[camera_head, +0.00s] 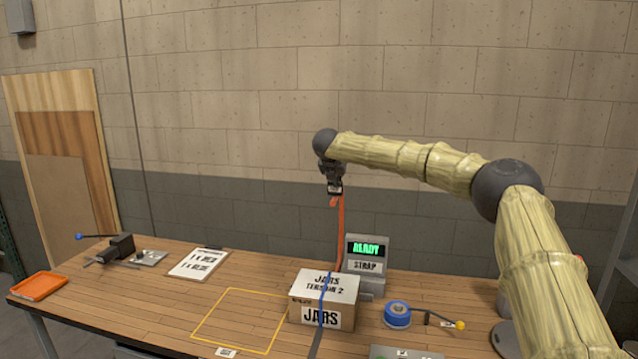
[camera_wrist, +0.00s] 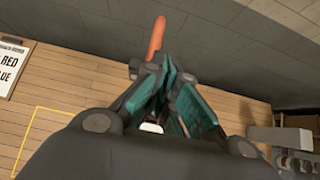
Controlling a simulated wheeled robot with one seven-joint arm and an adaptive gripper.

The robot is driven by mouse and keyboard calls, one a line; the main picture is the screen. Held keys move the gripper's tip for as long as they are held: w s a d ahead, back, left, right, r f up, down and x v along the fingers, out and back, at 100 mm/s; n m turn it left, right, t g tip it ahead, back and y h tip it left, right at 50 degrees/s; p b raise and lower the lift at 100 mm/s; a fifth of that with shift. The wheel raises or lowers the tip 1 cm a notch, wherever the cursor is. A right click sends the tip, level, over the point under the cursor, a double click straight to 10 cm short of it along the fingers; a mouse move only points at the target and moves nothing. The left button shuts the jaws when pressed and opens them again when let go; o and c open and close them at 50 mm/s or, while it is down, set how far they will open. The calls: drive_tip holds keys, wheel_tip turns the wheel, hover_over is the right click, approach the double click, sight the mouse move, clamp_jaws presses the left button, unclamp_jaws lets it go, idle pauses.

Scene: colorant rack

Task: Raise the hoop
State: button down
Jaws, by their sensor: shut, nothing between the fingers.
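A tall orange-red band (camera_head: 341,232) rises from behind the cardboard box, and its bent top end is close beneath my gripper (camera_head: 335,188). Part of it also shows in the wrist view (camera_wrist: 156,38), just past the fingertips. No closed ring is clear, so I cannot tell whether this band is the hoop. My gripper points down, high above the table, with its teal-padded fingers (camera_wrist: 164,66) shut and empty. The cardboard box (camera_head: 310,287), marked JARS, has a blue strap (camera_head: 325,284) around it. The band's lower end is hidden by the box.
A grey unit (camera_head: 368,267) reading READY and STRAP stands behind the box. A blue reel (camera_head: 397,314) and a yellow-knobbed lever (camera_head: 460,325) are at its right. A yellow outline (camera_head: 207,318) marks bare table left. A clipboard (camera_head: 198,264) and orange tray (camera_head: 39,286) lie further left.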

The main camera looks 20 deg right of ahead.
drive_tip(key=shift+w+d+r, duration=0.15)
drive_tip(key=shift+r, duration=0.3)
drive_tip(key=shift+w+d+r, duration=0.1)
drive_tip(key=shift+r, duration=0.35)
drive_tip(key=shift+s+a+f+b, duration=0.25)
drive_tip(key=shift+f+b, duration=0.3)
drive_tip(key=shift+b, duration=0.1)
drive_tip(key=s+a+b, duration=0.2)
drive_tip(key=s+a, duration=0.1)
wheel_tip(320, 180, up, 9)
drive_tip(key=w+d+b, duration=0.2)
drive_tip(key=shift+w+d, duration=0.15)
drive_tip(key=shift+w, duration=0.05)
drive_tip(key=shift+f, duration=0.15)
